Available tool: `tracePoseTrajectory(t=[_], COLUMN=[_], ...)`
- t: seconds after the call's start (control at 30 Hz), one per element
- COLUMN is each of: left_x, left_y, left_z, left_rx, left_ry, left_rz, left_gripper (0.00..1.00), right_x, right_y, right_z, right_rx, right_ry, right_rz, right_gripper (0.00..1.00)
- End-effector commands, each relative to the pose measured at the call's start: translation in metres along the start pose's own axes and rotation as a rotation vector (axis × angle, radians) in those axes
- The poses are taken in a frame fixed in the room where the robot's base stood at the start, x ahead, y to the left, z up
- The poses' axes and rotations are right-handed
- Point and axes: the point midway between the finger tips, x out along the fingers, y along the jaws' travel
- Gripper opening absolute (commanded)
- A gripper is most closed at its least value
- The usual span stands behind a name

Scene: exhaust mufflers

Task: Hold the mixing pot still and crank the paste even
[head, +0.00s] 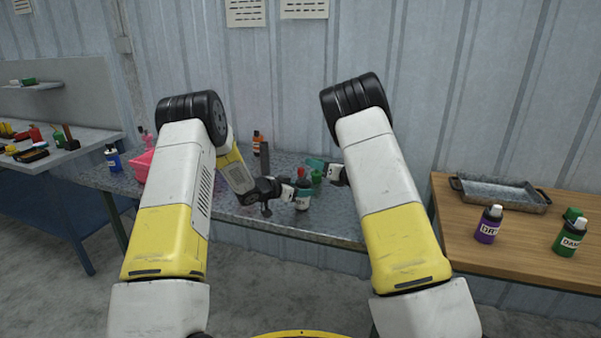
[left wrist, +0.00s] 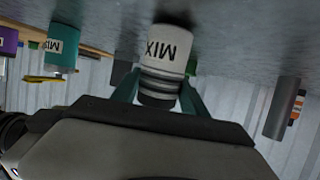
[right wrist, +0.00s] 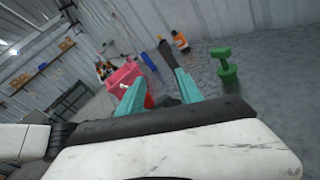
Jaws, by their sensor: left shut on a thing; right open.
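The mixing pot (head: 302,201) is a white bottle-like pot with a dark neck, standing upright on the grey metal table. Its label reads MIX in the left wrist view (left wrist: 166,45). My left gripper (head: 291,190) is shut on it from the left, with teal fingers on both sides of its neck (left wrist: 158,92). A red part (head: 301,173) shows at the pot's top. My right gripper (head: 322,166) is open, above and right of the pot. In the right wrist view, a red part (right wrist: 149,101) shows between its fingers; I cannot tell whether they touch it. The paste is hidden.
Near the grippers stand a green T-topped object (right wrist: 227,73), a dark upright block (head: 264,158) and an orange-labelled bottle (head: 256,143). A pink bin (head: 144,166) is at left. A wooden table (head: 460,215) at right holds a metal tray (head: 497,201) and purple and green bottles.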

Motion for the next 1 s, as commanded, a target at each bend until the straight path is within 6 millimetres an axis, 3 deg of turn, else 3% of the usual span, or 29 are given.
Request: tracePoseTrajectory(t=[0.03, 0.17, 0.37, 0.8, 1.0], left_x=[0.001, 0.001, 0.001, 0.001, 0.001], left_y=[0.002, 0.002, 0.003, 0.003, 0.003], left_z=[0.008, 0.008, 0.008, 0.008, 0.008], left_rx=[-0.005, -0.005, -0.005, -0.005, -0.005], left_ry=[-0.015, -0.015, -0.015, -0.015, -0.015], left_rz=[0.003, 0.003, 0.003, 0.004, 0.004], left_gripper=[0.06, 0.06, 0.06, 0.06, 0.06], right_x=[-0.007, -0.021, -0.030, 0.028, 0.039], right_y=[0.000, 0.009, 0.018, 0.034, 0.037], right_z=[-0.011, -0.029, -0.039, -0.039, -0.038], right_rx=[-0.059, -0.186, -0.265, -0.272, -0.270], right_ry=[0.002, -0.015, -0.039, -0.042, -0.043], right_rz=[0.048, 0.167, 0.248, 0.254, 0.252], right_gripper=[0.42, 0.42, 0.42, 0.42, 0.42])
